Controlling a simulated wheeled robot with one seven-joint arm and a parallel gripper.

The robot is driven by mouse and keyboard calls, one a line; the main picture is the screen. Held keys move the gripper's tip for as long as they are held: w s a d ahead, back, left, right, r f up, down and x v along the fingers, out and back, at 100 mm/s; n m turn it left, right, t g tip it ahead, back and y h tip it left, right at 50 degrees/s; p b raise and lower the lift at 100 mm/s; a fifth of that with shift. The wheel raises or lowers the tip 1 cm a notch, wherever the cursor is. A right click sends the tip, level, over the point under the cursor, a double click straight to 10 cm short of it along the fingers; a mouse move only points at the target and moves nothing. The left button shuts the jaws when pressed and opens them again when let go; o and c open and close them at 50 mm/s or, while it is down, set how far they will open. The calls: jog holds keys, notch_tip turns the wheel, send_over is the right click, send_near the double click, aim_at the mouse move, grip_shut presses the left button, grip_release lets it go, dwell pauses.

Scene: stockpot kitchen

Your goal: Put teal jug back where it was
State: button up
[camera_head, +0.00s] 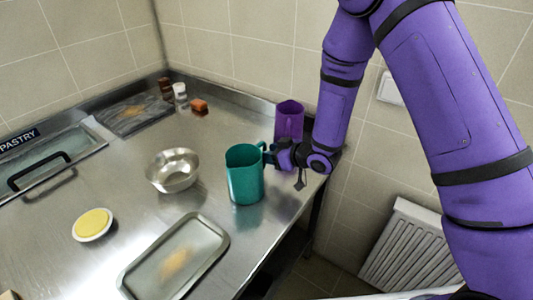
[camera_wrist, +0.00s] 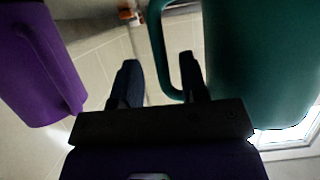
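The teal jug (camera_head: 245,180) stands upright on the steel counter, its handle on the right side toward my gripper (camera_head: 272,157). In the wrist view the teal jug (camera_wrist: 262,60) fills the right side. My gripper (camera_wrist: 160,82) is open, with its two dark fingers apart. The handle (camera_wrist: 158,45) comes down between the fingers, and the right finger shows inside the handle loop. The left finger is clear of the handle. I see no grip on it.
A purple jug (camera_head: 289,120) stands just behind my gripper; it is at left in the wrist view (camera_wrist: 35,65). A metal bowl (camera_head: 173,171) is left of the teal jug, and a tray (camera_head: 176,258) lies in front. Counter between them is bare.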

jog(key=v, duration=1)
jog(key=s+d+r+m+t+h, duration=0.1)
jog(key=d+r+m+h, duration=0.25)
jog(key=d+r, duration=0.45)
jog(key=s+d+r+m+h, duration=0.15)
jog(key=d+r+h, duration=0.4)
jog(key=r, duration=0.55)
jog(key=s+d+r+m+g, duration=0.1)
jog(key=s+r, duration=0.2)
jog(key=s, duration=0.5)
jog(key=s+d+r+m+g+h, duration=0.1)
jog(key=s+r, duration=0.3)
jog(key=s, duration=0.4)
jog(key=s+d+r+m+g, duration=0.2)
jog(key=s+d+r+m, duration=0.1)
jog(key=s, duration=0.5)
jog(key=shift+r+h, duration=0.3)
jog(key=shift+d, duration=0.15)
